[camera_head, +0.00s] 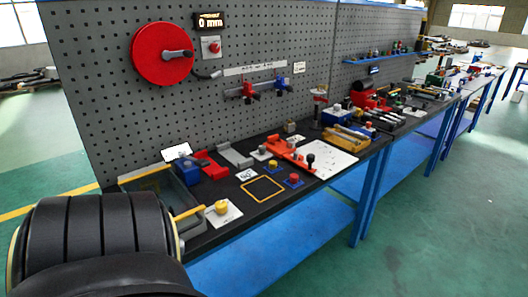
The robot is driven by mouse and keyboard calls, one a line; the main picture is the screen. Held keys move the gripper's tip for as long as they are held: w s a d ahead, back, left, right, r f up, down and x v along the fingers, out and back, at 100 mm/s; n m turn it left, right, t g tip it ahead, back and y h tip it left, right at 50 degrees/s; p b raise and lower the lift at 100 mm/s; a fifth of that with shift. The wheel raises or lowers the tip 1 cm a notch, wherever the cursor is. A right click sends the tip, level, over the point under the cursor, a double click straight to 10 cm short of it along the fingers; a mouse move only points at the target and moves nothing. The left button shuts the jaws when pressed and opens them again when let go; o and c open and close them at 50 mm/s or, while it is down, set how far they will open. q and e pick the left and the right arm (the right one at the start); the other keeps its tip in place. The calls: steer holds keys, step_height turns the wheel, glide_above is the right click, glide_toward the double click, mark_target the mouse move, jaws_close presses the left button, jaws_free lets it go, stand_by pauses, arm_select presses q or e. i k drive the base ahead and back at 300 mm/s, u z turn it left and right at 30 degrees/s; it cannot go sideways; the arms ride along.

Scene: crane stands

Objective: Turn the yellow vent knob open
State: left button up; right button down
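A yellow knob (221,207) sits on a white plate (230,217) near the front left edge of the bench. Neither gripper shows. A dark ribbed part, likely my own arm, fills the lower left corner and hides what lies behind it.
The dark bench top (230,234) stands before a grey pegboard (110,90) with a red disc (162,53). A grey bin (158,190), a blue block (187,171), red and grey brackets, and an orange fixture (291,152) crowd the bench. The floor in front is clear.

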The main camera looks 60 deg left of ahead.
mark_target(220, 206)
steer(key=u, duration=0.75)
steer(key=i, duration=1.1)
steer(key=u, duration=1.5)
steer(key=i, duration=0.2)
steer(key=z, duration=0.05)
